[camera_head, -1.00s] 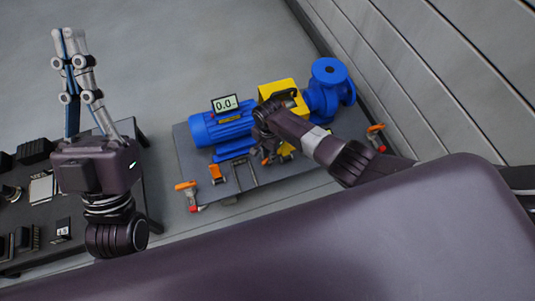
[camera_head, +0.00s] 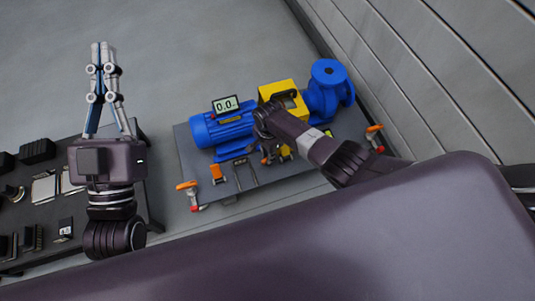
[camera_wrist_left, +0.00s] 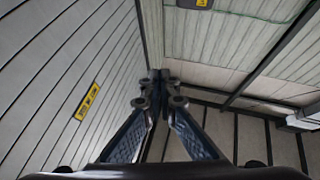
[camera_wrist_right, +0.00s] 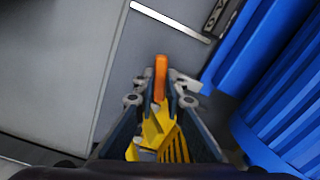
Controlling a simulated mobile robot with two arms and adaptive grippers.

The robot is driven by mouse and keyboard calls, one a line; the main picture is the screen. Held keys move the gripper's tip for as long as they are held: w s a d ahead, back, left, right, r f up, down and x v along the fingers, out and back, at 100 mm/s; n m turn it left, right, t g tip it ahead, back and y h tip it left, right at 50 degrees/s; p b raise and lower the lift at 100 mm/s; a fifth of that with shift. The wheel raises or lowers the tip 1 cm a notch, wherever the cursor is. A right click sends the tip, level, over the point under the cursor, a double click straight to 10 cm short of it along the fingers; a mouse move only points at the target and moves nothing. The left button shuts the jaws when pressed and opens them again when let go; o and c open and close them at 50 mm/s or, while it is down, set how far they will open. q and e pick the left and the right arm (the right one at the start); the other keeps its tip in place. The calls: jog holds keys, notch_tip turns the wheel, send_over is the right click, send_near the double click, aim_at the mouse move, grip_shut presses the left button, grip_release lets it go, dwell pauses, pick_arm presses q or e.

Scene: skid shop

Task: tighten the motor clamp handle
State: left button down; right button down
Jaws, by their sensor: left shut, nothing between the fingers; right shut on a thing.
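The blue motor (camera_head: 222,131) sits on a grey skid plate, with a small display reading 0.0 on top. In the right wrist view my right gripper (camera_wrist_right: 160,88) is shut on an orange clamp handle (camera_wrist_right: 160,66), beside yellow parts and the blue motor body (camera_wrist_right: 285,95). In the head view my right gripper (camera_head: 266,150) is at the motor's near side; its wrist hides the held handle. My left gripper (camera_head: 104,50) is shut and empty, raised at the left, away from the motor. In the left wrist view its fingertips (camera_wrist_left: 160,75) meet.
A yellow coupling guard (camera_head: 276,90) and blue pump (camera_head: 331,88) stand right of the motor. Other orange-handled clamps (camera_head: 187,185), (camera_head: 217,172), (camera_head: 374,129) line the skid (camera_head: 190,157). A dark table (camera_head: 70,210) with small items is at the left. A panelled wall (camera_head: 430,80) is at the right.

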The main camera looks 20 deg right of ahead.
pick_arm(q)
jog(key=shift+w+f+g, duration=0.3)
jog(key=shift+f, duration=0.2)
pick_arm(e)
jog(key=shift+d+m, duration=0.1)
jog(key=shift+m, duration=0.2)
jog(key=shift+s+m+p, duration=0.1)
jog(key=shift+m+p, duration=0.2)
jog(key=shift+m, duration=0.2)
pick_arm(q)
jog(key=shift+w+a+f+g+y, duration=0.1)
jog(key=shift+w+f+g+y, duration=0.25)
jog(key=shift+f, duration=0.5)
jog(key=shift+w+d+f+g+y, duration=0.1)
jog(key=shift+w+f+g, duration=0.3)
jog(key=shift+f, duration=0.5)
jog(key=shift+w+a+f+g+y, duration=0.1)
jog(key=shift+w+f+g+y, duration=0.1)
jog(key=shift+f+g, duration=0.5)
pick_arm(e)
jog(key=shift+m, duration=0.9)
pick_arm(q)
jog(key=shift+f, duration=0.15)
pick_arm(e)
jog(key=c, duration=1.8)
grip_release()
